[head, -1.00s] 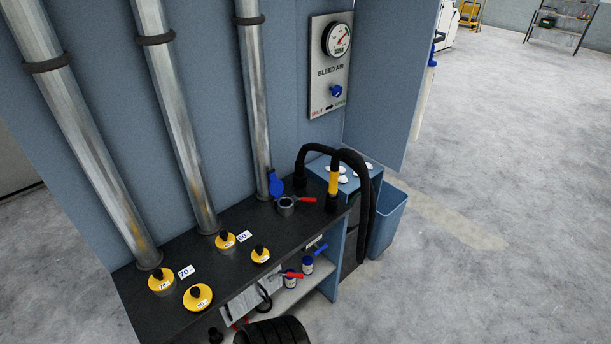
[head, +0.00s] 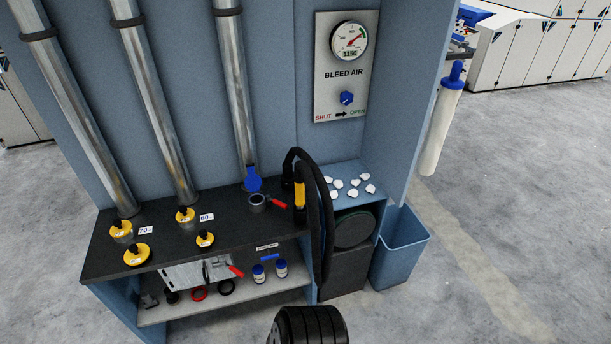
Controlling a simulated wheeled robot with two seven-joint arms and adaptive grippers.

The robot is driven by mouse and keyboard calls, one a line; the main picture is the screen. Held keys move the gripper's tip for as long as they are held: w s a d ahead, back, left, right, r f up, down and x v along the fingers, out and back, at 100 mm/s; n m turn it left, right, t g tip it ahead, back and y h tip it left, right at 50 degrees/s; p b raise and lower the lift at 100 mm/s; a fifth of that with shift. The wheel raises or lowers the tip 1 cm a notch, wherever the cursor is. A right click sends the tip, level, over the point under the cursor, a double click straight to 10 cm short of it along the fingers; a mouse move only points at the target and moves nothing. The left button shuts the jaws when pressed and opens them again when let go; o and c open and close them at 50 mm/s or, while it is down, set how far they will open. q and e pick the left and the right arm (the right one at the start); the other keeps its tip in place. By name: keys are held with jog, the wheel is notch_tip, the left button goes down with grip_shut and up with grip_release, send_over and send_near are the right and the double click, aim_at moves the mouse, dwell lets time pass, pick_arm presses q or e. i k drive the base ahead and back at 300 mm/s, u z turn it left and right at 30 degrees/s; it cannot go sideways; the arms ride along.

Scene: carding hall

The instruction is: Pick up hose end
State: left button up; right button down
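The hose end with its yellow band (head: 299,195) stands upright at the right end of the dark bench top (head: 150,255). Its black hose (head: 326,230) arches over from the top of it and hangs down past the bench's right front corner. Just left of the hose end is a grey ring clamp with a red handle (head: 259,202), below a pipe with a blue fitting (head: 253,180). Whether the hose end sits in a socket or only rests on the bench cannot be told. Neither of my grippers is in view.
Yellow caps (head: 137,253) stand on the bench's left half. A lower shelf (head: 220,304) holds jars and rings. A blue side table (head: 362,198) with white lumps and a blue bin (head: 402,250) stand right. A gauge panel (head: 346,65) hangs above. Floor at right is clear.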

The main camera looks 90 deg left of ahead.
aim_at(288, 177)
jog(key=u, duration=0.45)
jog(key=i, duration=1.4)
jog(key=u, duration=1.85)
jog(key=i, duration=0.9)
jog(key=u, duration=0.9)
